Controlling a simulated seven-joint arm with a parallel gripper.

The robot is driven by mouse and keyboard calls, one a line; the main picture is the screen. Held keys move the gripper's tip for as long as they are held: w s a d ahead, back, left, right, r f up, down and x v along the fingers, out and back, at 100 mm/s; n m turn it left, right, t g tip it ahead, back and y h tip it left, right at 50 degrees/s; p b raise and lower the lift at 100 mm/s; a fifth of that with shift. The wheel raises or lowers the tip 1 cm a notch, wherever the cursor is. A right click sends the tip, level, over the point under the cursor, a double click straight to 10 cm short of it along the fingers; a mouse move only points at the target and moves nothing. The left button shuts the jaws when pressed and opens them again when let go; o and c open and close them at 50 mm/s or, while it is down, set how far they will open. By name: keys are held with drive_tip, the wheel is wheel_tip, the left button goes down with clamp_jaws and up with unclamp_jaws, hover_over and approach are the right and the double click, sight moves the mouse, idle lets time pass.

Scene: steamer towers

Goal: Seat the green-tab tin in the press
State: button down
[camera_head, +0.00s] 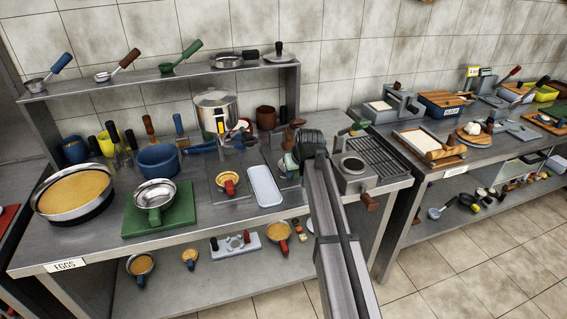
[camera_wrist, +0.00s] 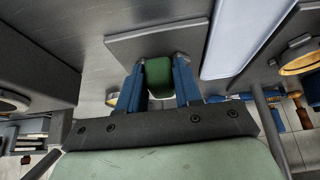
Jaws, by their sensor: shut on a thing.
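My gripper (camera_wrist: 158,88) has its two blue fingers shut on a green tab (camera_wrist: 158,72), seen in the wrist view. The rest of the green-tab tin is hidden or cannot be told apart there. A square grey plate (camera_wrist: 128,42) lies just beyond the fingertips. In the head view my arm hides most of the gripper, near the right part of the table. I cannot tell for sure which fixture is the press. A grey unit with a round well (camera_head: 352,166) stands right of my arm.
A pale blue tray (camera_head: 265,186) lies left of my arm; it shows close by in the wrist view (camera_wrist: 245,38). A small red-handled pan (camera_head: 228,182) sits left of it. A steel pan (camera_head: 154,194) rests on a green board (camera_head: 182,212). A ribbed grill (camera_head: 374,155) is at right.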

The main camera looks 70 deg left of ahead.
drive_tip(key=shift+f, duration=0.75)
idle(0.8)
drive_tip(key=c, duration=0.7)
unclamp_jaws()
drive_tip(key=shift+r, duration=0.1)
drive_tip(key=v, duration=1.3)
drive_tip(key=shift+d+r, duration=0.2)
drive_tip(key=shift+r, duration=0.05)
